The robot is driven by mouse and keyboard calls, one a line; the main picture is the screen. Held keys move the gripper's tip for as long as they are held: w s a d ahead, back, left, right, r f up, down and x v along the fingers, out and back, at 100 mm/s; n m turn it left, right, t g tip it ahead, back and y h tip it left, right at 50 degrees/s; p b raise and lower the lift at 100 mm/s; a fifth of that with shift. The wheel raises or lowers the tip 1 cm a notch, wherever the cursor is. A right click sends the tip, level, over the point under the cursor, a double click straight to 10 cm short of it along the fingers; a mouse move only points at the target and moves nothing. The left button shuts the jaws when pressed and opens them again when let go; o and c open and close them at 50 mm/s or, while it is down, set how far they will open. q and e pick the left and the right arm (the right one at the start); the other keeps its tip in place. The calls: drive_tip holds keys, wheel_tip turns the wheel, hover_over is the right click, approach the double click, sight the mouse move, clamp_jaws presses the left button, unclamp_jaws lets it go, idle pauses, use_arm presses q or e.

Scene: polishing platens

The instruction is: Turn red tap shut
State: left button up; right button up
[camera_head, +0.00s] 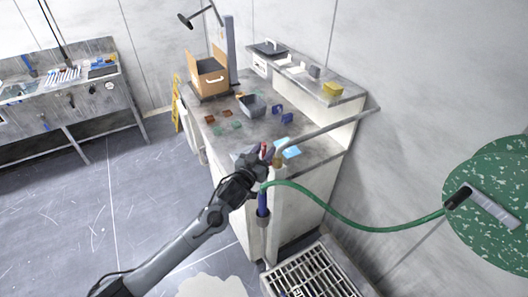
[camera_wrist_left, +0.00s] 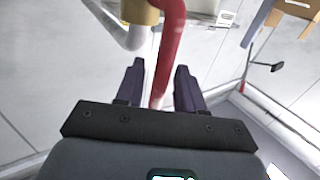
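The red tap handle (camera_wrist_left: 170,40) stands large in the left wrist view, running down between the two dark fingers of my left gripper (camera_wrist_left: 160,68). The fingers are apart, with a visible gap on each side of the handle. A brass-coloured fitting (camera_wrist_left: 139,12) and a pale pipe (camera_wrist_left: 125,34) sit to the left of the handle. In the head view my left gripper (camera_head: 259,160) is at the front edge of the workbench, beside the small red handle (camera_head: 264,149). The handle's lower end is partly hidden there. My right gripper is in neither view.
A green hose (camera_head: 345,221) runs right from near the tap to a dark nozzle (camera_head: 458,197). A grey pipe (camera_head: 330,124) crosses the workbench's right side. A floor grate (camera_head: 312,272) lies below. A cardboard box (camera_head: 210,78) and grey bin (camera_head: 253,106) stand on the bench.

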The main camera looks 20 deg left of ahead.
use_arm(q)
drive_tip(key=shift+c, duration=0.2)
clamp_jaws()
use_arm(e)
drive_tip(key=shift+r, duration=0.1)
